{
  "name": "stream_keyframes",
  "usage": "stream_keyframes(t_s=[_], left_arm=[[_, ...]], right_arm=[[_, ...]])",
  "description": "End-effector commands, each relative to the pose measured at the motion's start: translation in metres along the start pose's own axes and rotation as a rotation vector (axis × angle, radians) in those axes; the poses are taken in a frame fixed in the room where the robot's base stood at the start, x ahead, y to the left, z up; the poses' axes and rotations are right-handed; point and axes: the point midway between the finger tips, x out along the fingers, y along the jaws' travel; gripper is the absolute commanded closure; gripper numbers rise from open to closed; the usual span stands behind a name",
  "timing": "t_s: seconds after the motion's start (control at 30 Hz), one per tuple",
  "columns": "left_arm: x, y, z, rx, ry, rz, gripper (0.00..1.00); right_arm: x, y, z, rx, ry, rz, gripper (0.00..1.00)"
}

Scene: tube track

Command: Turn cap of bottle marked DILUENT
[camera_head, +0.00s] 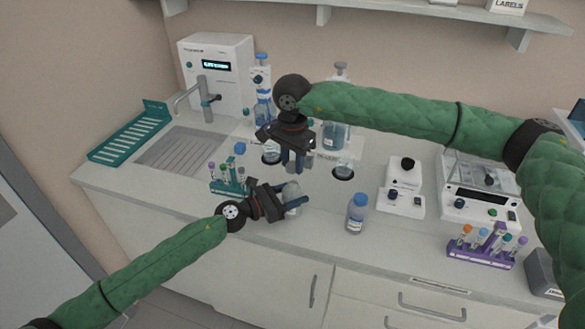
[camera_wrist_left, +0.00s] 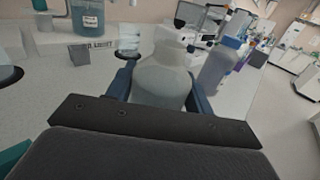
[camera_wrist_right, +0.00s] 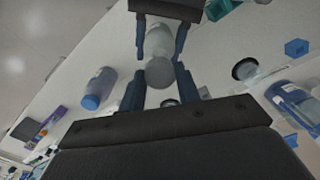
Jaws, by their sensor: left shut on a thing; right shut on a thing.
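A pale translucent bottle (camera_head: 292,197) is held above the counter's front part. My left gripper (camera_head: 290,200) is shut around its body, and the body also shows between the fingers in the left wrist view (camera_wrist_left: 160,80). My right gripper (camera_head: 293,170) comes down from above. In the right wrist view its fingers are either side of the grey, round cap (camera_wrist_right: 160,72), with the left gripper's fingers on the body beyond. No marking on the held bottle is readable. Whether the cap has turned cannot be told.
A blue-capped bottle (camera_head: 357,212) stands to the right, with a purple tube rack (camera_head: 480,253) farther right. A teal tube rack (camera_head: 228,185) is behind the left gripper. Blue-liquid glassware (camera_head: 335,135) and a sink (camera_head: 185,150) are at the back.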

Motion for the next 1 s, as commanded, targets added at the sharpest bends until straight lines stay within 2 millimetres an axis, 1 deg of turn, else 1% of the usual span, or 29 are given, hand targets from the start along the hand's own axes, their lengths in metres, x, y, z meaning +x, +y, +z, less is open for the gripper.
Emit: stream_keyframes(t_s=[0.1, 0.27, 0.3, 0.37, 0.4, 0.67, 0.77, 0.87, 1.0], left_arm=[[0.0, 0.0, -0.001, 0.0, 0.001, 0.0, 1.0], [0.0, 0.0, -0.001, 0.0, 0.001, 0.0, 1.0], [0.0, 0.0, -0.001, 0.0, 0.001, 0.0, 0.42], [0.0, 0.0, -0.001, 0.0, 0.001, 0.0, 0.3], [0.0, 0.0, -0.001, 0.0, 0.001, 0.0, 0.23], [0.0, 0.0, 0.0, 0.0, 0.0, 0.0, 0.23], [-0.003, 0.0, -0.001, 0.0, 0.0, 0.0, 0.23], [-0.011, 0.0, -0.003, 0.0, 0.001, 0.0, 0.23], [-0.032, 0.0, -0.005, 0.001, 0.001, 0.0, 0.23]], right_arm=[[-0.006, 0.0, 0.0, 0.0, 0.001, 0.0, 0.95], [-0.006, 0.0, 0.0, 0.0, 0.0, 0.0, 0.95], [-0.006, 0.0, 0.0, 0.0, 0.0, 0.0, 0.95], [-0.006, 0.0, 0.0, 0.0, 0.0, 0.0, 0.95], [-0.005, 0.0, 0.0, 0.0, 0.0, 0.0, 0.95], [-0.005, 0.0, 0.0, 0.0, 0.0, 0.0, 0.95], [-0.003, 0.0, 0.0, 0.0, 0.0, 0.0, 0.95], [0.002, 0.0, 0.0, 0.0, 0.0, 0.0, 0.95], [0.012, 0.0, 0.0, 0.0, 0.0, 0.0, 0.95]])
